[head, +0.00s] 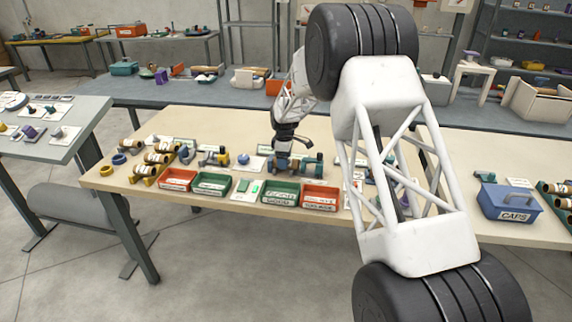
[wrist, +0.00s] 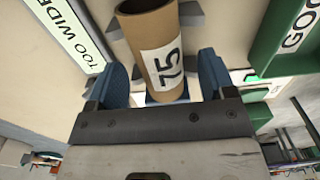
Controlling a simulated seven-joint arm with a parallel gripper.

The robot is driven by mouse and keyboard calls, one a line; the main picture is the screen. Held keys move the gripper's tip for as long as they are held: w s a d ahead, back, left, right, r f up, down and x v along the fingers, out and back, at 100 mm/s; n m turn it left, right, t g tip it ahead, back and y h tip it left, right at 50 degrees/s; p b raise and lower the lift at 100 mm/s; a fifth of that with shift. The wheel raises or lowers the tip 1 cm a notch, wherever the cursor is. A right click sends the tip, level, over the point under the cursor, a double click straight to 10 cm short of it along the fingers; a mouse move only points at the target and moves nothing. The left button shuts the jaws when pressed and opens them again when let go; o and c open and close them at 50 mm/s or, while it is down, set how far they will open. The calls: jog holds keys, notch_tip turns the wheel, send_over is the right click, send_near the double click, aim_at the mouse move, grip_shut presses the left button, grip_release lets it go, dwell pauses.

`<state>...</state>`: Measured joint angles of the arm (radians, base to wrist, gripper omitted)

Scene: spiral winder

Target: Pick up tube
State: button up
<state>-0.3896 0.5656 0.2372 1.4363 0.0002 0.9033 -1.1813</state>
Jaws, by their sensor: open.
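A brown cardboard tube (wrist: 154,32) with a white label reading 75 stands out in the wrist view. Its near end lies between the two blue fingers of my gripper (wrist: 163,72). The fingers are apart, with a visible gap on each side of the tube. A piece of blue (wrist: 168,93) shows under the tube's near end; I cannot tell what it is. In the head view my gripper (head: 283,158) is low over the middle of the cream table (head: 240,122). The tube between the fingers is not clearly visible there.
Red and green labelled bins (head: 281,193) line the table's front edge. Several tubes in yellow holders (head: 155,160) stand at the left. A blue CAPS box (head: 509,202) is at the right. In the wrist view a TOO WIDE sign (wrist: 72,28) and a green bin (wrist: 270,50) flank the tube.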

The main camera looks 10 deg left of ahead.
jog(key=shift+f, duration=0.6)
jog(key=shift+c, duration=0.2)
jog(key=c, duration=0.9)
